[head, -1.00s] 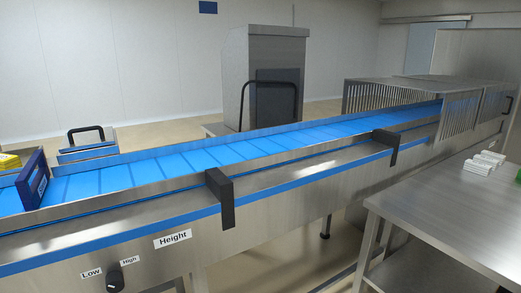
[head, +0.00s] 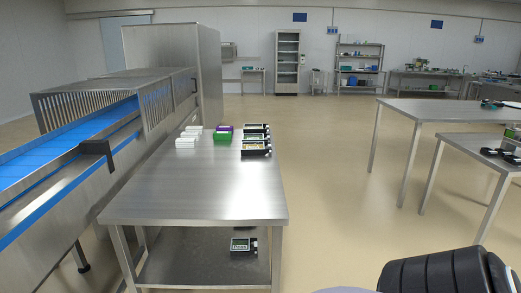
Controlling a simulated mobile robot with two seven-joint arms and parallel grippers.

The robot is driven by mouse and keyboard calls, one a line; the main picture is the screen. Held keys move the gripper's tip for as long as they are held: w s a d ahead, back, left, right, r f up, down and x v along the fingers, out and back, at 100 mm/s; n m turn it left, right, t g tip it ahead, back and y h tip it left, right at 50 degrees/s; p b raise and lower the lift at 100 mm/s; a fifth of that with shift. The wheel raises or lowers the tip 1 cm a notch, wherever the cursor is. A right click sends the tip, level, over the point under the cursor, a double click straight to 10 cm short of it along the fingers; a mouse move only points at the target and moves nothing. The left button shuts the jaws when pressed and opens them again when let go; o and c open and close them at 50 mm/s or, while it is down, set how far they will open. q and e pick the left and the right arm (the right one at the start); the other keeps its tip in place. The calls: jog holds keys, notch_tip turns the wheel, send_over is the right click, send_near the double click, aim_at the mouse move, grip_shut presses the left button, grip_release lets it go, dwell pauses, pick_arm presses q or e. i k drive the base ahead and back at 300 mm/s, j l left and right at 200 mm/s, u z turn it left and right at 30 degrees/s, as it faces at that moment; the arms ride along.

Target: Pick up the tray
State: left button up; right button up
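No tray can be made out with certainty in the head view. The small white stacked items (head: 188,136) on the near steel table (head: 185,196) could be trays, but they are too small to tell. Neither gripper shows. A black ribbed part at the bottom right looks like a piece of my own arm, with its gripper out of frame.
The blue conveyor (head: 68,137) runs along the left. Green and purple boxes (head: 222,136) and black labelled devices (head: 256,148) stand on the near table; another device (head: 243,246) lies on its lower shelf. Open floor (head: 330,170) separates it from the right-hand tables (head: 455,111).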

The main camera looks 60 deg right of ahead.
aim_at(247, 148)
jog(key=z, duration=1.8)
jog(key=i+l+z, duration=0.35)
jog(key=i+z, duration=0.35)
jog(key=i, duration=0.15)
jog(key=i+l+z, duration=0.1)
jog(key=i+z, duration=0.15)
jog(key=i, duration=0.85)
jog(key=i+l+u, duration=0.1)
jog(key=i+u, duration=0.2)
jog(key=i, duration=0.2)
jog(key=i+l+u, duration=0.3)
jog(key=i, duration=0.15)
jog(key=i+l+u, duration=0.25)
jog(key=i+u, duration=0.15)
jog(key=i+l+u, duration=0.65)
jog(key=u, duration=0.2)
jog(key=k+l, duration=0.05)
jog(key=l, duration=0.05)
